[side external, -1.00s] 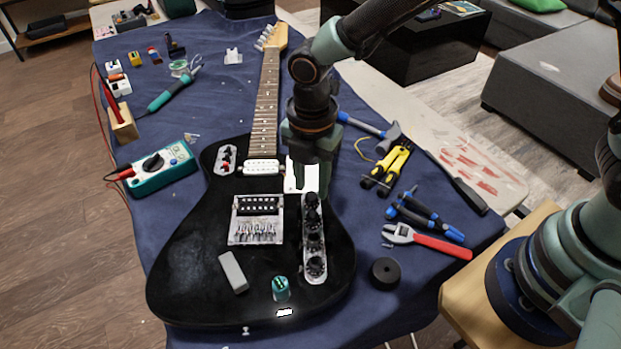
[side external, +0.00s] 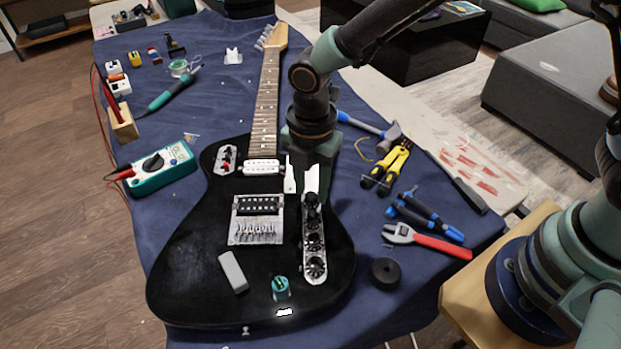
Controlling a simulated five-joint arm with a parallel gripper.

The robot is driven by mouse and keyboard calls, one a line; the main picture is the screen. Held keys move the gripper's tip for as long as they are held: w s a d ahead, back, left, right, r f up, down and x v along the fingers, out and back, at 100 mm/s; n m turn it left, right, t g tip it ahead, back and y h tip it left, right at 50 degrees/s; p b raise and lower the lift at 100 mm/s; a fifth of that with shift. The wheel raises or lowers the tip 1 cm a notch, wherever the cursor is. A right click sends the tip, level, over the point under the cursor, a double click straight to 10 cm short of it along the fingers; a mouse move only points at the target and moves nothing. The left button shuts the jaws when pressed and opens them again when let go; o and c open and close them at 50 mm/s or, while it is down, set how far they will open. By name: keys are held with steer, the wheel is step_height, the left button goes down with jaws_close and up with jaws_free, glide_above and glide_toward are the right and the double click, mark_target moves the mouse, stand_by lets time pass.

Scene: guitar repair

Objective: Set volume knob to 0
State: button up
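The black electric guitar (side external: 190,270) lies face up on the blue cloth. A silver control plate (side external: 315,277) runs along its right side and carries several dark knobs. The top knob (side external: 312,201) is just below my gripper, and another knob (side external: 316,266) is near the plate's lower end. I cannot tell which is the volume knob, nor read any setting. My gripper (side external: 302,188) points down at the plate's upper end. Its two pale fingers appear apart, with a dark gap between them. I cannot tell whether a finger touches the top knob.
A grey block (side external: 233,271) and a teal cylinder (side external: 281,288) lie on the guitar body. A multimeter (side external: 163,166) is on the left. Yellow-handled pliers (side external: 386,170), blue-handled pliers (side external: 425,217), a red wrench (side external: 430,240) and a black round piece (side external: 385,271) lie on the right.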

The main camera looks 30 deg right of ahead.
steer(key=shift+f, duration=0.8)
steer(key=shift+r, duration=0.15)
stand_by(0.4)
stand_by(0.3)
